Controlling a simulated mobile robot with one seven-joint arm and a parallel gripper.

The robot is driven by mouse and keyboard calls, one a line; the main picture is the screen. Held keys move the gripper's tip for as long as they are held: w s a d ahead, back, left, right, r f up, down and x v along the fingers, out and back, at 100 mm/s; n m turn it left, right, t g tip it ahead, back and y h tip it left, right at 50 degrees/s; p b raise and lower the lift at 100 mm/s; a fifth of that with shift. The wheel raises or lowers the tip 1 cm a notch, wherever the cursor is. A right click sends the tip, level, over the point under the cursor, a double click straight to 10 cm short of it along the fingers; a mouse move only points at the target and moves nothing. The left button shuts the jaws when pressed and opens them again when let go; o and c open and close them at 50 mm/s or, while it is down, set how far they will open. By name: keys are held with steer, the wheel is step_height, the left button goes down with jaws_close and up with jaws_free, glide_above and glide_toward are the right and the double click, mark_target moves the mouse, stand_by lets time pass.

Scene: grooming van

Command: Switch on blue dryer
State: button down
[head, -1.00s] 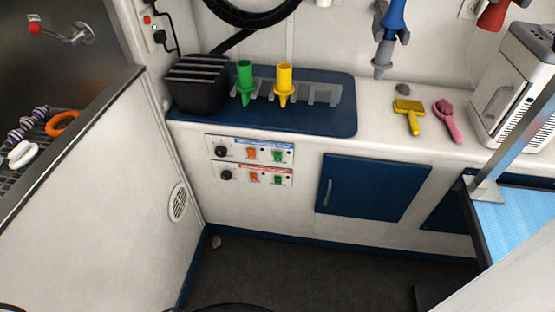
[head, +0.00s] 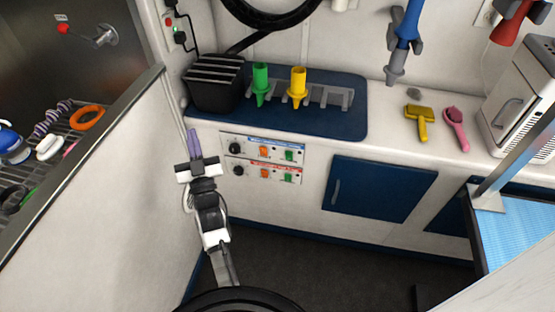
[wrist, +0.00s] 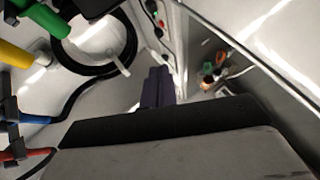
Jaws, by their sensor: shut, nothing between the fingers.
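The blue dryer (head: 406,22) hangs nozzle down in a grey holder on the back wall. Two control panels are on the counter front. The upper panel (head: 275,142) has a blue label strip, a black knob (head: 236,149), an orange switch (head: 264,152) and a green switch (head: 289,155). The lower panel (head: 245,171) has a red label strip and the same layout. My gripper (head: 194,142) is shut and empty, pointing up, left of the panels in the picture and apart from them. Its purple fingers (wrist: 158,87) show in the wrist view; the panels do not show there.
A white side wall (head: 110,180) stands close left of my arm. The counter (head: 390,135) overhangs the panels and holds a black bin (head: 214,88), nozzles and brushes. A table with a blue top (head: 520,235) is at right. The floor (head: 330,265) before the cabinet is clear.

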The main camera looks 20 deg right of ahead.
mark_target(289, 154)
steer(key=s+d+f+m+g+h+p, duration=0.1)
steer(key=s+d+f+m+g+h, duration=0.2)
steer(key=s+d+f, duration=0.3)
steer(key=s+d+f+m+g+h, duration=0.2)
steer(key=s+d+f+g+h, duration=0.3)
steer(key=d+f, duration=0.7)
step_height(289, 154, down, 5)
steer(key=shift+s+d+r+m+h+p, duration=0.1)
steer(key=shift+s+d+m+h+p, duration=0.25)
steer(key=shift+s+m+h, duration=0.1)
steer(key=x, duration=1.4)
steer(key=shift+w+r+p, duration=0.35)
steer(key=shift+w+p, duration=0.05)
steer(key=shift+p, duration=0.1)
steer(key=shift+d+r, duration=0.1)
steer(key=shift+d, duration=0.05)
steer(key=shift+s, duration=0.15)
